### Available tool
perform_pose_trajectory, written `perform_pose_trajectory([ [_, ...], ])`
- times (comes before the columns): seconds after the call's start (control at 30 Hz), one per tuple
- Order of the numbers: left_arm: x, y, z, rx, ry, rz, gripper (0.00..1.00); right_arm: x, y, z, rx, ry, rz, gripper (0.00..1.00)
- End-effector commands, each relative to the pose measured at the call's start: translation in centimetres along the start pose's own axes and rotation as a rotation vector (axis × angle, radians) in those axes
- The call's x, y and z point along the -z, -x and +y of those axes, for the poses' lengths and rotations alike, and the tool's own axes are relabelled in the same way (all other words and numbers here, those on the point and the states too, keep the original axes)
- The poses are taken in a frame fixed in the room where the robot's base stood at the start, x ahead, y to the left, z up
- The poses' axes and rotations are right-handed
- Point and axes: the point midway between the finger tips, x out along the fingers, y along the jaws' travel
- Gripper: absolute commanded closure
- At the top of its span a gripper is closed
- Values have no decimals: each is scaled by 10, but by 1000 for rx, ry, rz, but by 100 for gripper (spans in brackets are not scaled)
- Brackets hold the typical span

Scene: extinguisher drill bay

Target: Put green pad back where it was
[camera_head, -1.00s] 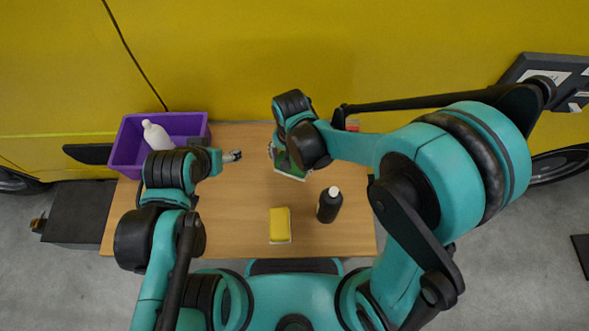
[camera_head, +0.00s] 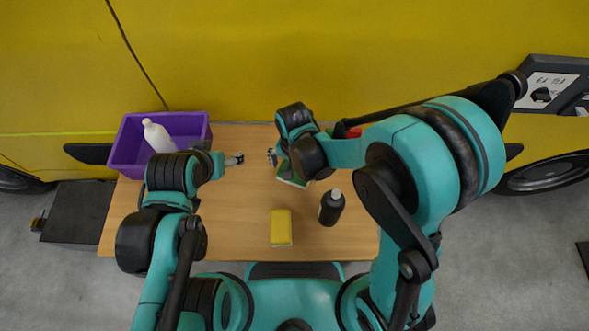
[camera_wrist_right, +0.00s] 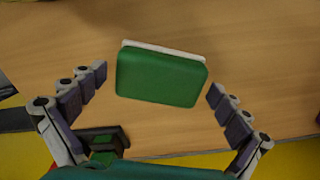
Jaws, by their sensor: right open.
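The green pad (camera_wrist_right: 160,77) with a white layer along one long edge lies between the fingers of my right gripper (camera_wrist_right: 158,82) in the right wrist view. The fingers are spread, with a gap on each side of the pad. In the head view the pad (camera_head: 289,179) shows partly below my right wrist at the far middle of the table; the wrist hides the rest. My left gripper (camera_head: 236,160) hangs over the table beside the purple bin, away from the pad; its jaws are too small to judge.
The purple bin (camera_head: 127,143) holds a white bottle (camera_head: 157,136). A yellow sponge (camera_head: 281,228) and a dark bottle (camera_head: 331,207) with a pale cap stand nearer on the wooden table (camera_head: 232,215). A red item (camera_head: 347,130) is partly hidden behind my right arm. A yellow vehicle body (camera_head: 300,60) borders the table's far side.

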Motion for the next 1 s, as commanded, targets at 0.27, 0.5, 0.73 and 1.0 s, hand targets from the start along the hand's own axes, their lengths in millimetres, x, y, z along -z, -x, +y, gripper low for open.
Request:
perform_pose_trajectory([
  [0.27, 4, 6, 0, 0, 0, 0, 29, 0, 15, 0, 0, 0, 0, 0],
  [0.5, 16, 22, 0, 0, 0, 0, 29, 0, 68, 0, 0, 0, 0, 0],
  [0.73, 23, 32, 0, 0, 0, 0, 29, 0, 109, 0, 0, 0, 0, 0],
  [1.0, 24, 34, 0, 0, 0, 0, 29, 0, 122, 0, 0, 0, 0, 0],
])
